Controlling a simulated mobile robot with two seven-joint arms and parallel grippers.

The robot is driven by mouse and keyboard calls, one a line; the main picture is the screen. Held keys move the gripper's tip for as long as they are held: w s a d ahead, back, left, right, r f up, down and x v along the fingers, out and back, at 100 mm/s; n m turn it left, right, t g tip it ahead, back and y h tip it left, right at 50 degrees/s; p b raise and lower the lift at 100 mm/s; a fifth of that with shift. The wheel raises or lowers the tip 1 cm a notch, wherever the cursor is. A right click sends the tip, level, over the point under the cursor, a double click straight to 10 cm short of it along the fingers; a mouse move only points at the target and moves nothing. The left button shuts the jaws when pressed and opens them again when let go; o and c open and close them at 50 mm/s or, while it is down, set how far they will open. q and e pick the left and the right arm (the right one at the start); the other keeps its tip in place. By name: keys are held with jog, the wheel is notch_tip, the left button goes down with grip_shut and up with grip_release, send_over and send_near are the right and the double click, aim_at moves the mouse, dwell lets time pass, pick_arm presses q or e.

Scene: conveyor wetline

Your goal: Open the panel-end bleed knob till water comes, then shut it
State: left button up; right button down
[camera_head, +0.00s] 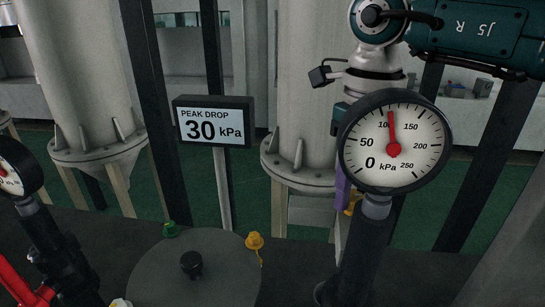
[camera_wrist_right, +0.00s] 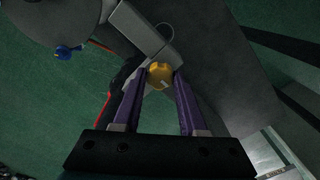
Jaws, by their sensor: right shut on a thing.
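The yellow bleed knob (camera_wrist_right: 160,75) sits between the purple fingertips of my right gripper (camera_wrist_right: 159,80) in the right wrist view. The gripper is shut on it. In the head view my right gripper (camera_head: 344,193) is mostly hidden behind the large round gauge (camera_head: 420,165); a bit of the yellow knob (camera_head: 352,207) shows below the purple finger. The gauge's red needle points nearly straight up, between 100 and 150 kPa. A display (camera_head: 213,121) reads "PEAK DROP 30 kPa". I see no water at the knob in either view. My left gripper is not in view.
A second gauge (camera_head: 12,168) and a red handle (camera_head: 22,287) stand at the left. Large grey vessels (camera_head: 85,90) and dark posts stand behind.

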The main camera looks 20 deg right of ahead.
aim_at(352, 194)
dwell(0.3)
jog(key=shift+c, duration=2.2)
grip_release()
notch_tip(352, 194, up, 10)
jog(key=b, duration=0.1)
jog(key=shift+b, duration=0.3)
jog(key=shift+a, duration=0.1)
